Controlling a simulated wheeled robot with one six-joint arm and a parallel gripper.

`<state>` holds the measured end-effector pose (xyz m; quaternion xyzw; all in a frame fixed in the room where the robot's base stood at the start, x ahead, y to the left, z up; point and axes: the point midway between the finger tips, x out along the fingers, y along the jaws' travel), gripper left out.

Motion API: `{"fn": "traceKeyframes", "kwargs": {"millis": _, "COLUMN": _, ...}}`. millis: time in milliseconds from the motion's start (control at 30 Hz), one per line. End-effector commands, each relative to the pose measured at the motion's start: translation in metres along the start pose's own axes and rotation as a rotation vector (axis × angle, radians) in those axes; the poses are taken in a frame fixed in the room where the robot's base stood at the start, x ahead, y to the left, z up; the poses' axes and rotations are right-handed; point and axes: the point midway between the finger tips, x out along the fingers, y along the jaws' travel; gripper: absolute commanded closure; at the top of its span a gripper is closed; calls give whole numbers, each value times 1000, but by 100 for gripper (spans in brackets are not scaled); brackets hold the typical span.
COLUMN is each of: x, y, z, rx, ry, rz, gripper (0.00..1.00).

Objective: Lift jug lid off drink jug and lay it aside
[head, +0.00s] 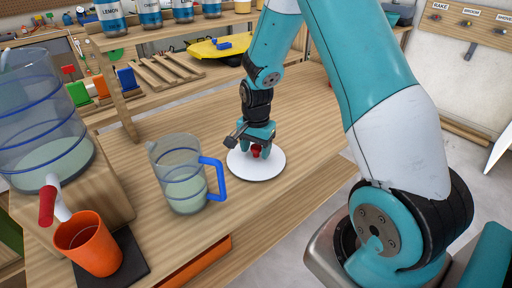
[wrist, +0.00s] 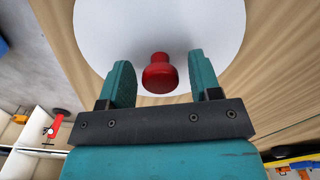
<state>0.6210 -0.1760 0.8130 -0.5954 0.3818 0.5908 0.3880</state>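The jug lid (head: 270,170), a white disc with a red knob (head: 256,151), lies flat on the wooden table to the right of the drink jug. The clear drink jug (head: 182,180) with a blue handle stands upright, its top uncovered, with pale liquid inside. My gripper (head: 258,148) points down over the lid. In the wrist view, its teal fingers (wrist: 161,82) stand open on either side of the red knob (wrist: 158,73), with a gap on each side. The white lid (wrist: 158,25) fills the upper part of that view.
A large clear dispenser (head: 45,120) with a red-handled tap stands on a wooden block at left. An orange cup (head: 90,245) sits under the tap on a dark mat. Labelled bottles (head: 150,15) line the back shelf. Bare table lies behind the jug and lid.

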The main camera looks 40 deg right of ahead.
Motion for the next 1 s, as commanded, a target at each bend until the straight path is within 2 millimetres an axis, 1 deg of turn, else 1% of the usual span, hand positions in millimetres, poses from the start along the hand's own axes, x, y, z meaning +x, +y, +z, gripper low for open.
{"fn": "traceKeyframes", "kwargs": {"millis": 300, "x": -1, "y": 0, "z": 0, "rx": 0, "ry": 0, "rz": 0, "gripper": 36}}
{"fn": "traceKeyframes", "kwargs": {"millis": 367, "x": -4, "y": 0, "z": 0, "rx": 0, "ry": 0, "rz": 0, "gripper": 36}}
{"fn": "traceKeyframes", "kwargs": {"millis": 467, "x": -17, "y": -1, "z": 0, "rx": 0, "ry": 2, "rz": -3, "gripper": 36}}
{"fn": "traceKeyframes", "kwargs": {"millis": 567, "x": -37, "y": -1, "z": 0, "rx": 0, "ry": 3, "rz": -4, "gripper": 36}}
{"fn": "traceKeyframes", "kwargs": {"millis": 700, "x": -74, "y": -1, "z": -1, "rx": 0, "ry": 4, "rz": -6, "gripper": 36}}
{"fn": "traceKeyframes", "kwargs": {"millis": 900, "x": -124, "y": 0, "z": 0, "rx": 0, "ry": 3, "rz": -4, "gripper": 36}}
{"fn": "traceKeyframes", "kwargs": {"millis": 1000, "x": -145, "y": 0, "z": 0, "rx": 0, "ry": 2, "rz": -3, "gripper": 36}}
